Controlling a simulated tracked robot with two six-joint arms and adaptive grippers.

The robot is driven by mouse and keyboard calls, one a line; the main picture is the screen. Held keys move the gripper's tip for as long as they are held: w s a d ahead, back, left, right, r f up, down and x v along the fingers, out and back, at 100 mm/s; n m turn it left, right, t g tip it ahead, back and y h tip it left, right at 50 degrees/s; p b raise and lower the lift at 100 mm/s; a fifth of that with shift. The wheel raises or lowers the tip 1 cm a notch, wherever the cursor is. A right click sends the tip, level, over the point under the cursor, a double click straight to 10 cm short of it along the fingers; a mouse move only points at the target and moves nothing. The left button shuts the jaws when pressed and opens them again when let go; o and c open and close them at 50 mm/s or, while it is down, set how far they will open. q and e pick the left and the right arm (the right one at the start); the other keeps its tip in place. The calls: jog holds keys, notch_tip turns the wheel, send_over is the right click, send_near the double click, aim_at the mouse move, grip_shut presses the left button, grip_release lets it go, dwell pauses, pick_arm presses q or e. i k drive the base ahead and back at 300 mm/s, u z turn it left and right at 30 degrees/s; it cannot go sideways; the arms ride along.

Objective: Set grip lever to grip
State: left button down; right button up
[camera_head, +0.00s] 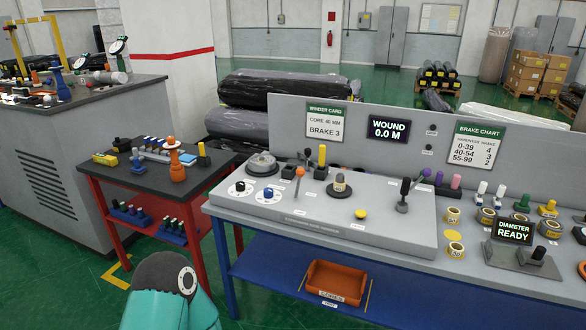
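The control panel (310,215) on the blue-framed bench carries several levers. One lever has an orange knob (299,172). Two dark-topped levers, one black (307,153) and one yellow-shafted (321,155), stand behind it near the upright back panel. A teal and black link of my own arm shows at the bottom left, clear of the levers. Neither gripper is in view.
The back panel shows a "WOUND 0.0 M" display (389,129) and a "BRAKE 3" card (326,120). A "DIAMETER READY" display (514,231) is at right. An orange bin (335,283) sits on the lower shelf.

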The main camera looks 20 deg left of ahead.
aim_at(300, 171)
jog(key=z, duration=0.05)
jog(key=i, duration=0.9)
jog(key=u, duration=0.2)
jog(key=k, duration=0.9)
jog(key=z, duration=0.15)
jog(key=i, duration=1.2)
